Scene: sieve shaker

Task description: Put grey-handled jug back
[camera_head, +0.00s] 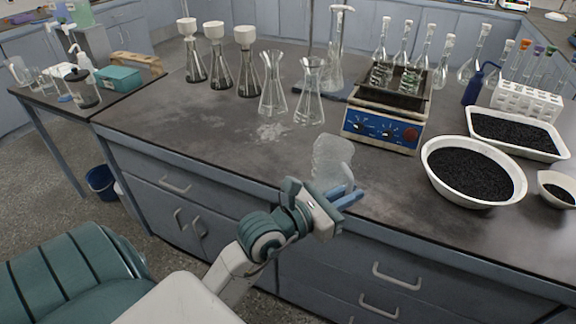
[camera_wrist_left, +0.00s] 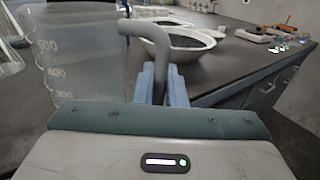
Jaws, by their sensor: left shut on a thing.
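The grey-handled jug (camera_head: 332,160) is clear with measuring marks and stands upright near the front edge of the bench. In the left wrist view the jug (camera_wrist_left: 82,60) fills the left side, and its grey handle (camera_wrist_left: 155,42) curves down to the blue fingers. My left gripper (camera_head: 346,196) is shut on the handle, on the near side of the jug. I cannot tell whether the jug's base touches the bench. My right gripper is not in view.
A large white bowl of black grains (camera_head: 432,185) and a white tray (camera_head: 565,150) stand to the right. A blue-fronted hotplate (camera_head: 380,130) is behind. Glass conical flasks (camera_head: 310,95) stand at the back. The bench front left of the jug (camera_head: 230,140) is clear.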

